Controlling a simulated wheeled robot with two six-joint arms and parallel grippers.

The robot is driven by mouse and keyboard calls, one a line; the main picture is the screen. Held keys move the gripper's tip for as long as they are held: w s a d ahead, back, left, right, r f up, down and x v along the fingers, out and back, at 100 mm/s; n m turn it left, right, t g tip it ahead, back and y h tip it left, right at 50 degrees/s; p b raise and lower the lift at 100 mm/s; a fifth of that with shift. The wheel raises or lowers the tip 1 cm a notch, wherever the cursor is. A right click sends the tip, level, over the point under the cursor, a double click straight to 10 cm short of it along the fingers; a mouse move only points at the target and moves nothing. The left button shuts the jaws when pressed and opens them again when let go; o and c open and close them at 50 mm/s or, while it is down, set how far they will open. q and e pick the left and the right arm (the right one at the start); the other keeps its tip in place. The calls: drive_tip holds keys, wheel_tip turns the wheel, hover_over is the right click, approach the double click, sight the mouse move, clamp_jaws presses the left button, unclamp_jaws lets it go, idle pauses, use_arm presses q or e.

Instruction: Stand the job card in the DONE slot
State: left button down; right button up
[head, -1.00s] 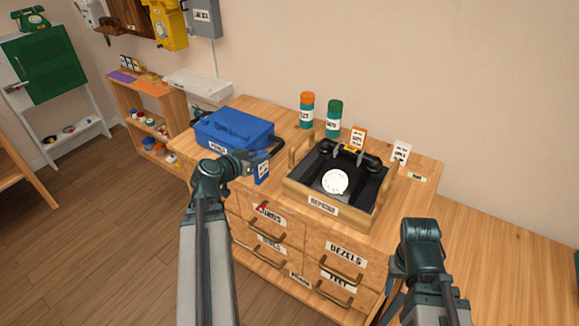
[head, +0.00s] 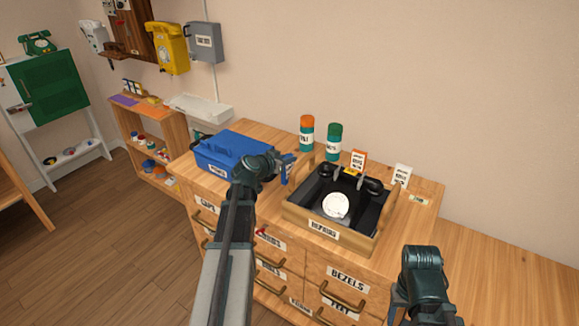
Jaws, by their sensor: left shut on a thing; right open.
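My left gripper (head: 285,163) is shut on a blue card (head: 289,176) with a pale label, held upright above the bench between the blue toolbox and the wooden tray. The gripper partly covers the card. A white card (head: 401,174) and an orange-and-white card (head: 357,160) stand behind the tray. A small label (head: 419,199) lies on the bench at the right; its text is too small to read, and I cannot tell which place is the DONE slot. My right gripper (head: 398,303) is low at the right, open, mostly hidden by its arm.
The wooden tray (head: 325,233) holds a black phone body with a white dial (head: 336,205). A blue toolbox (head: 232,151) stands to the left. An orange-capped jar (head: 306,133) and a green-capped jar (head: 333,142) stand behind. The bench right of the tray is mostly clear.

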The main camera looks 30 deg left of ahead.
sight(289, 166)
use_arm(q)
drive_tip(key=shift+w, duration=0.4)
drive_tip(key=f+b, duration=0.3)
drive_tip(key=shift+w+d+f+b, duration=0.1)
drive_tip(key=shift+w+f+b, duration=0.15)
drive_tip(key=shift+f+b, duration=0.1)
drive_tip(key=shift+f, duration=0.15)
drive_tip(key=c, duration=0.8)
unclamp_jaws()
drive_tip(key=shift+o, duration=0.2)
